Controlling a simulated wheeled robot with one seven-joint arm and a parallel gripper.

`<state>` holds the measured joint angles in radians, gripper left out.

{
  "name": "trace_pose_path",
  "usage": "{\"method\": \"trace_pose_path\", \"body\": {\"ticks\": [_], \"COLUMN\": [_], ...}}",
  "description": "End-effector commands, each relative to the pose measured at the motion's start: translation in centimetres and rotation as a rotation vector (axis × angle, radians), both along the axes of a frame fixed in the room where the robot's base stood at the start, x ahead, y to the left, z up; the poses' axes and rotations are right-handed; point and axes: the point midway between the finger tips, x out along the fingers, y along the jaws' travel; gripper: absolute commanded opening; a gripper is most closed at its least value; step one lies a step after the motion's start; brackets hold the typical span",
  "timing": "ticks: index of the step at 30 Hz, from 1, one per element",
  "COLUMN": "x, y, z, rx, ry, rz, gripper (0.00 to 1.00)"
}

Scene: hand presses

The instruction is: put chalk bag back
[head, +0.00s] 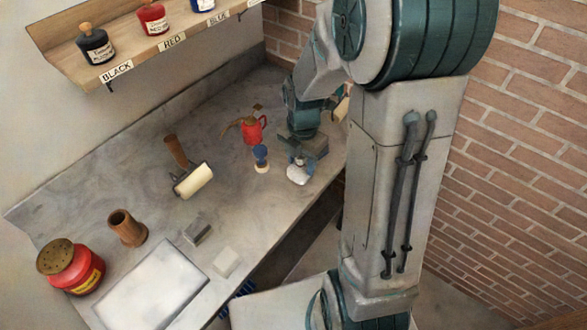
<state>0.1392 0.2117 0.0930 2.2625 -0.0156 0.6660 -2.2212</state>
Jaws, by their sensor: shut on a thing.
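The chalk bag (298,175) is a small whitish, rounded bundle in the head view, right of the middle of the bench. My gripper (299,160) points down at its top and is shut on it. The fingers and the gripper body hide the upper part of the bag. Whether the bag touches the bench or hangs just above it, I cannot tell. My arm hides part of the bench behind.
A blue-handled brush (261,158) stands close left of the bag, with a red oil can (253,130) behind it. A roller (193,180) lies further left. A wooden pot (127,228), red tin (70,266) and pale slab (150,287) occupy the near left. An ink shelf (135,58) overhangs.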

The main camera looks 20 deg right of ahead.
Motion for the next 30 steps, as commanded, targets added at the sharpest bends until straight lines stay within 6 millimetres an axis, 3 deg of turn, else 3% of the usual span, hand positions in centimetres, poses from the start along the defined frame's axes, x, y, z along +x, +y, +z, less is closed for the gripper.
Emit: {"method": "trace_pose_path", "body": {"ticks": [6,16,28,29,30], "x": [1.0,1.0,1.0,1.0,1.0], "y": [1.5,1.6,1.6,1.6,1.6], "z": [-1.2,-4.8,-5.5,-5.3,-5.3], "rx": [-0.001,0.0,0.0,0.0,0.0], "ry": [0.001,0.002,-0.001,-0.001,-0.001], "rz": [0.0,0.0,-0.001,-0.001,-0.001], "gripper": [0.24,0.24,0.24,0.53,0.64]}}
